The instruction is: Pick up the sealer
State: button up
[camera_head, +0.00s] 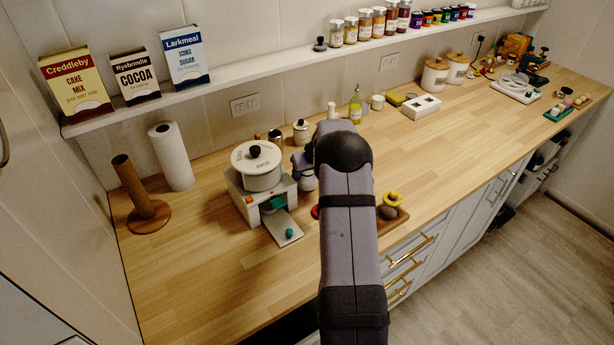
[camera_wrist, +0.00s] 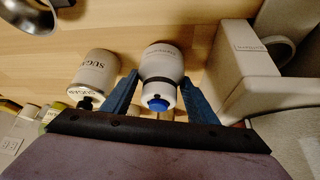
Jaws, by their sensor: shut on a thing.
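A white, rounded cylinder with a dark band and a blue button, which looks like the sealer (camera_wrist: 160,64), stands between the two blue fingers of my gripper (camera_wrist: 158,76) in the wrist view. My gripper is shut on it. In the head view my gripper (camera_head: 302,163) is beside the grey-white machine, largely hidden by my arm. A pale part below it (camera_head: 308,182) may be the sealer. I cannot tell whether the sealer is clear of the counter.
A sugar canister (camera_wrist: 94,76) is close left of my gripper in the wrist view. The white machine (camera_head: 240,195) with its lidded pot (camera_head: 257,168) is close by. A paper towel roll (camera_head: 171,157) stands at left. The right half of the wooden counter (camera_head: 465,125) has free room.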

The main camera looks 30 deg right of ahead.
notch_tip(320, 180, up, 9)
jog(key=b, duration=0.2)
jog(key=shift+f+b, duration=0.1)
jog(key=shift+b, duration=0.3)
jog(key=shift+s+d, duration=0.15)
jog(key=shift+d, duration=0.1)
jog(key=s+d+r+m+h+p, duration=0.1)
jog(key=s+d+r+m+p, duration=0.1)
jog(key=s+d+r, duration=0.6)
jog(key=s+d+r+m+p, duration=0.1)
jog(key=s+d+r+m, duration=0.1)
jog(key=s+d+r, duration=0.35)
jog(key=s+a+f+n, duration=0.2)
jog(key=s+a+f, duration=0.1)
jog(key=a, duration=0.2)
jog(key=s+a+f+n+y, duration=0.1)
jog(key=s+a+f+n, duration=0.1)
jog(key=a, duration=0.4)
jog(key=s+a+f+n+y, duration=0.1)
jog(key=s+a+f+n, duration=0.1)
jog(key=s+a, duration=0.3)
jog(key=shift+s+a+f+p, duration=0.2)
jog(key=shift+a+f+p, duration=0.15)
jog(key=shift+a+f, duration=0.45)
jog(key=shift+w+a+n+y, duration=0.1)
jog(key=shift+n+y, duration=0.4)
jog(key=shift+n, duration=0.3)
jog(key=shift+a+n+y, duration=0.15)
jog(key=shift+n+y, duration=0.45)
jog(key=shift+n, duration=0.6)
